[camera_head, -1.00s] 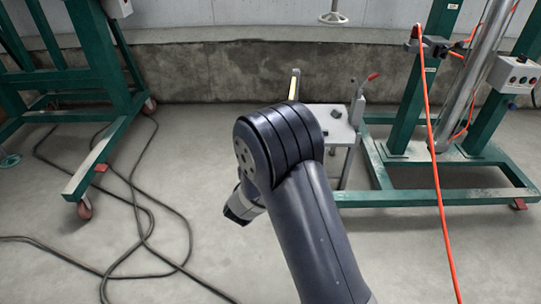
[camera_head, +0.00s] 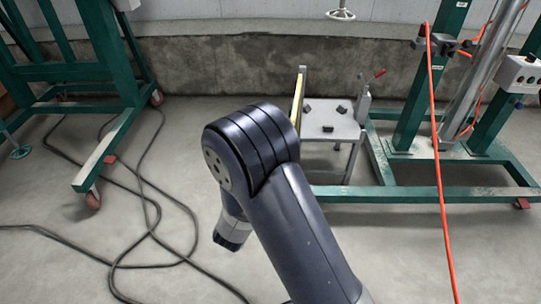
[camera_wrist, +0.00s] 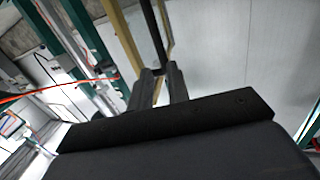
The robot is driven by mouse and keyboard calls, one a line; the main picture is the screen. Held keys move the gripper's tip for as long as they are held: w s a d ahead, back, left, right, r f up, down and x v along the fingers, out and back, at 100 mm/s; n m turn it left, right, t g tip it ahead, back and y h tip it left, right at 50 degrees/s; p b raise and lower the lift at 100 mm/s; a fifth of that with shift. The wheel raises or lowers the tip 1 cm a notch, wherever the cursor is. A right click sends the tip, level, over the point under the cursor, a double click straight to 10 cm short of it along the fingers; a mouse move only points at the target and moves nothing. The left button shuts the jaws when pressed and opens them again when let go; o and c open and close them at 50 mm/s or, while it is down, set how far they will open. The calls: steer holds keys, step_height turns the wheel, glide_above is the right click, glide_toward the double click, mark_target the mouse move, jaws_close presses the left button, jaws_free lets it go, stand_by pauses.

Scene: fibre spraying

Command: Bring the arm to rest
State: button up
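My dark blue-grey arm rises from the bottom edge of the head view, with its rounded joint near the middle. The gripper's fingers do not show clearly there. In the wrist view, my gripper (camera_wrist: 158,76) shows as two short dark fingers above a wide black base. Yellow bars and a dark rod show beyond the fingertips. I cannot tell whether the fingers touch any of these or hold anything.
A small metal table (camera_head: 331,119) with dark blocks and a red-handled clamp (camera_head: 364,101) stands behind my arm. A green frame (camera_head: 120,140) on castors is left, another green frame (camera_head: 408,115) right. An orange hose (camera_head: 437,165) hangs at right. Black cables (camera_head: 150,225) cross the floor.

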steer(key=shift+v, duration=1.05)
steer(key=shift+d, duration=0.1)
steer(key=b+x, duration=0.3)
steer(key=x, duration=0.8)
steer(key=shift+f, duration=0.1)
steer(key=shift+s, duration=0.1)
steer(key=shift+s, duration=0.1)
